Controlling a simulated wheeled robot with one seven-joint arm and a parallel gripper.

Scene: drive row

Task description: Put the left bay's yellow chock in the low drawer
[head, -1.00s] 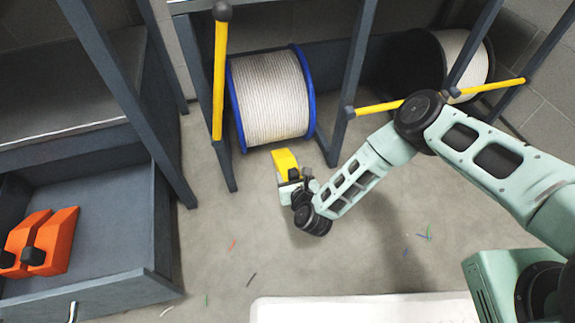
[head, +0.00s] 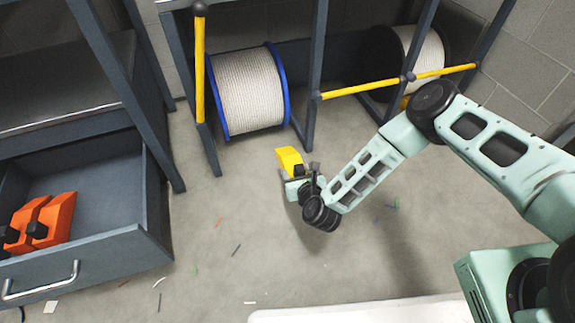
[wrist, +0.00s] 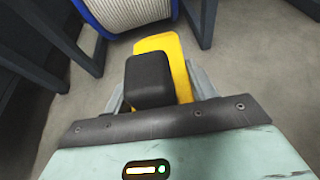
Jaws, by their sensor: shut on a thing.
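The yellow chock (head: 288,156) is held in my gripper (head: 298,171), above the floor in front of the blue-rimmed reel in the left bay. In the wrist view the chock (wrist: 163,55) sits between the fingers, with its black knob (wrist: 150,80) toward me; my gripper (wrist: 155,95) is shut on it. The low drawer (head: 85,250) is pulled open at the lower left. Orange chocks (head: 45,217) with black knobs lie at its left side, and the rest of its floor is bare.
The left bay's reel (head: 248,90) stands behind my gripper, its yellow bar (head: 199,65) upright. The right bay's bar (head: 360,90) lies across its front. A dark frame post (head: 125,95) rises beside the drawer. The floor between is clear except for small scraps.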

